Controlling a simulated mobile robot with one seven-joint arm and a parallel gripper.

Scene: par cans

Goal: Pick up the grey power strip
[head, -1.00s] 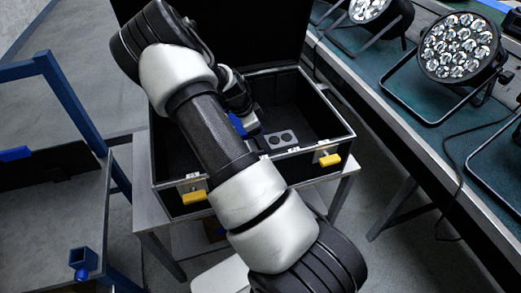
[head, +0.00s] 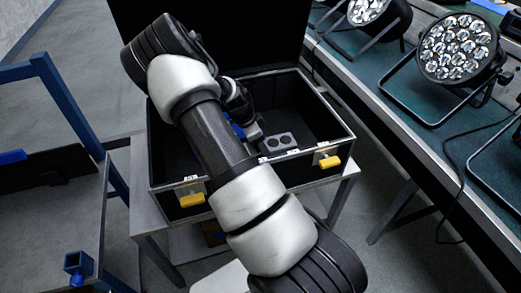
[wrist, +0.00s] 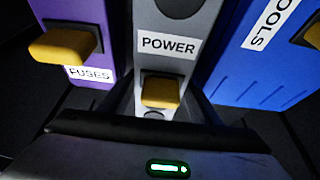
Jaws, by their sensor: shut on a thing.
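The grey power strip (wrist: 176,20) stands in the middle of the wrist view, with a white POWER label and a yellow tab. In the head view its socketed end (head: 278,142) shows inside the open black case (head: 172,150), near the front wall. My gripper (wrist: 163,105) is shut on the power strip, with dark fingers along both its sides. In the head view my gripper (head: 252,130) is down in the case and partly hidden by my arm. I cannot tell whether the strip touches the case floor.
A purple FUSES box (wrist: 88,15) is left of the strip and a blue TOOLS box (wrist: 245,65) is right, both close. The case stands on a small table (head: 150,222). Par cans (head: 460,48) stand on a bench at right; a blue frame (head: 75,100) is at left.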

